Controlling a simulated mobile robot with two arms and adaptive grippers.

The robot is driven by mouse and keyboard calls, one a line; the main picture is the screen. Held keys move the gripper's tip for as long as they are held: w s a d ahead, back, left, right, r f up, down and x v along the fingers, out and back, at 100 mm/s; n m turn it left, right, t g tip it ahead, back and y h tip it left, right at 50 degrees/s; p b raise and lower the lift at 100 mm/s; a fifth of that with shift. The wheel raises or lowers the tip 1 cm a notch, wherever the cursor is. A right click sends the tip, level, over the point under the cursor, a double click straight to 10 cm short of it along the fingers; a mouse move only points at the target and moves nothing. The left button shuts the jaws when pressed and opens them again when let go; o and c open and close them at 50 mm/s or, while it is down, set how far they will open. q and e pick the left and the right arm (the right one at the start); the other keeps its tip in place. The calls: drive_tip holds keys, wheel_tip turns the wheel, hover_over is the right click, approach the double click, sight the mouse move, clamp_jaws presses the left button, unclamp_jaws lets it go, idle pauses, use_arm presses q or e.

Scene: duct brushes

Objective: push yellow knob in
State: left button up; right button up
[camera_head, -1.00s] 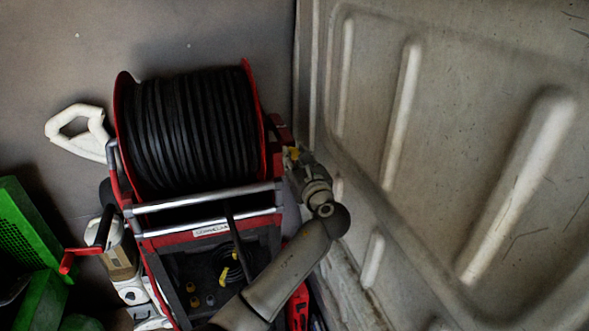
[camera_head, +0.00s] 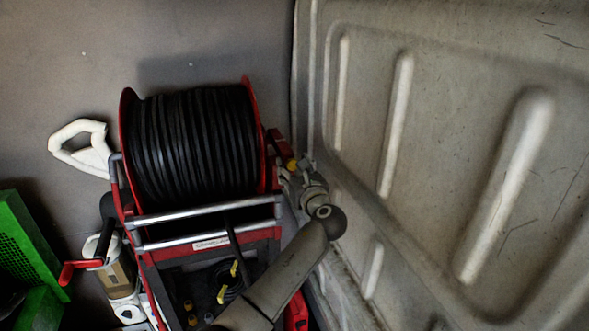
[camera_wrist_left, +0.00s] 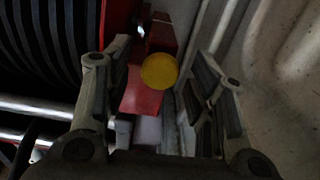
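The yellow knob (camera_head: 292,165) is on the right side of the red hose reel frame, beside the drum. In the left wrist view the round yellow knob (camera_wrist_left: 159,71) shows face-on, in front of a red bracket (camera_wrist_left: 143,92) and between my finger lines. My left gripper (camera_head: 294,176) is right by the knob; the wrist partly hides that area. In the wrist view its fingers (camera_wrist_left: 160,80) are spread wide with nothing between the pads. Whether it touches the knob I cannot tell. My right gripper is not in view.
The reel drum (camera_head: 195,145) with black hose is left of my gripper, with silver bars (camera_head: 205,207) below. A ribbed beige wall panel (camera_head: 450,150) stands close on the right. A green crate (camera_head: 25,245) and a white handle (camera_head: 82,145) are at the left.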

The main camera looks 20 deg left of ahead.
use_arm(q)
drive_tip(key=shift+s+d, duration=0.1)
drive_tip(key=shift+s, duration=0.05)
drive_tip(key=shift+s+d, duration=0.15)
drive_tip(key=v, duration=1.1)
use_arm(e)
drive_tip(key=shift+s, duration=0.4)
use_arm(q)
drive_tip(key=shift+s+d, duration=0.1)
